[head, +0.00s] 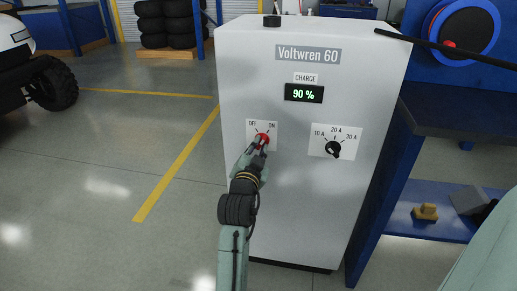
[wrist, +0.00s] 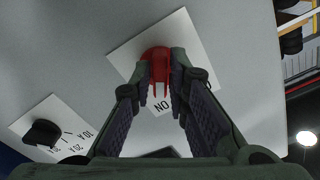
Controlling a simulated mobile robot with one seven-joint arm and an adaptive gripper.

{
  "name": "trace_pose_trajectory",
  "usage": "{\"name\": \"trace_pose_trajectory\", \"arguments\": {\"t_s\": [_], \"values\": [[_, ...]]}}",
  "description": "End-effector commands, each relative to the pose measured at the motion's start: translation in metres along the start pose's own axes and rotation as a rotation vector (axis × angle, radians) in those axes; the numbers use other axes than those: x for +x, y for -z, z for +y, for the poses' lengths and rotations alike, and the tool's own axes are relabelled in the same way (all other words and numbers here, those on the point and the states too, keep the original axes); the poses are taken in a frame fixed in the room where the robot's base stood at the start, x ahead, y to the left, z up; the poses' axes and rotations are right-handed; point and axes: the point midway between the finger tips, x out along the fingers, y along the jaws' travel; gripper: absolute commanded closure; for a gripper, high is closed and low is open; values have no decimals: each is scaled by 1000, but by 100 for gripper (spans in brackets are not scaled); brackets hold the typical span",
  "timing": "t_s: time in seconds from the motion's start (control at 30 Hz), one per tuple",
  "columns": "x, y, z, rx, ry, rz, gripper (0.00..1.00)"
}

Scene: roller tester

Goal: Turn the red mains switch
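The red mains switch (head: 264,138) is on a white plate marked OFF and ON, on the front of the grey Voltwren 60 cabinet (head: 290,210). My gripper (head: 260,146) reaches it from below and hides part of it. In the wrist view the red switch (wrist: 156,56) sits between the two fingertips, with no clear gap on either side. My gripper (wrist: 162,72) appears shut on it. The word ON shows upside down between the fingers; OFF is not visible there. I cannot tell exactly which mark the switch points to.
A black selector knob (head: 333,149) with 10 A, 20 A and 30 A marks is right of the switch. The charge display (head: 304,93) reads 90 %. A blue bench (head: 440,120) stands close on the right. The floor left of the cabinet is clear.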

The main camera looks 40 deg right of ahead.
Motion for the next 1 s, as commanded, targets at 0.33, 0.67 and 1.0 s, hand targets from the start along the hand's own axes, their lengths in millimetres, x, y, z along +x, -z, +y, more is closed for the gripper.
{"name": "trace_pose_trajectory", "arguments": {"t_s": [0.33,0.67,1.0], "values": [[0,0,0,-2,0,1,68],[0,18,-11,1,2,5,68],[0,72,-43,1,2,4,68]]}}
